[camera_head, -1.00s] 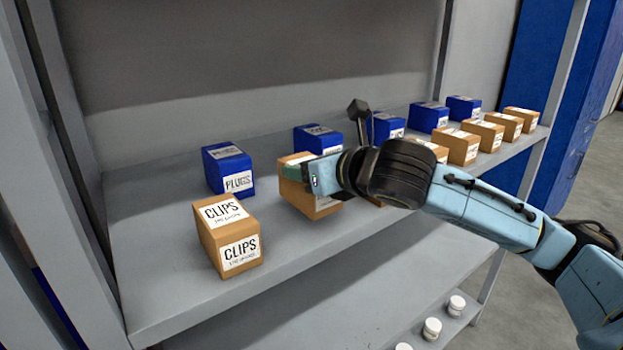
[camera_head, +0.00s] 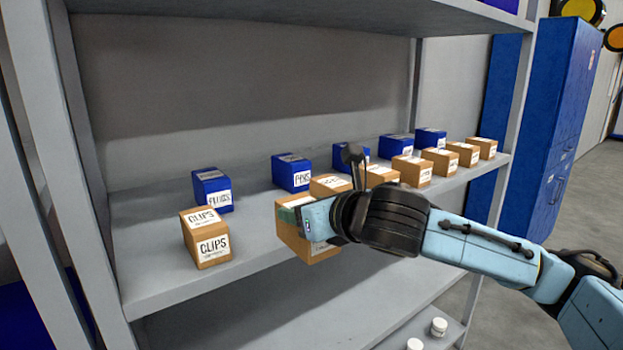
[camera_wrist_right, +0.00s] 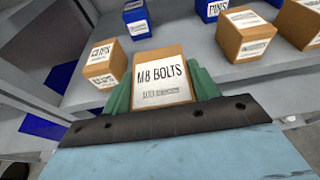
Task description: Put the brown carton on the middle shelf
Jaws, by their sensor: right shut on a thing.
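My right gripper (camera_head: 296,216) is shut on a brown carton (camera_head: 293,241) and holds it at the front edge of the shelf. In the right wrist view the held carton (camera_wrist_right: 160,72) sits upright between the green fingers (camera_wrist_right: 160,98), with a white label reading M8 BOLTS. The loaded shelf (camera_head: 150,272) is grey, with another shelf board (camera_head: 300,12) above and a lower one below. The gripper and forearm hide part of the carton. My left gripper is not in view.
A brown CLIPS carton (camera_head: 206,240) stands left of the held carton. A blue PLUGS box (camera_head: 212,188) and other blue boxes (camera_head: 291,173) stand behind. Several brown cartons (camera_head: 411,171) line the right front. White jars (camera_head: 439,326) stand on the lower shelf. A grey upright (camera_head: 65,170) bounds the left.

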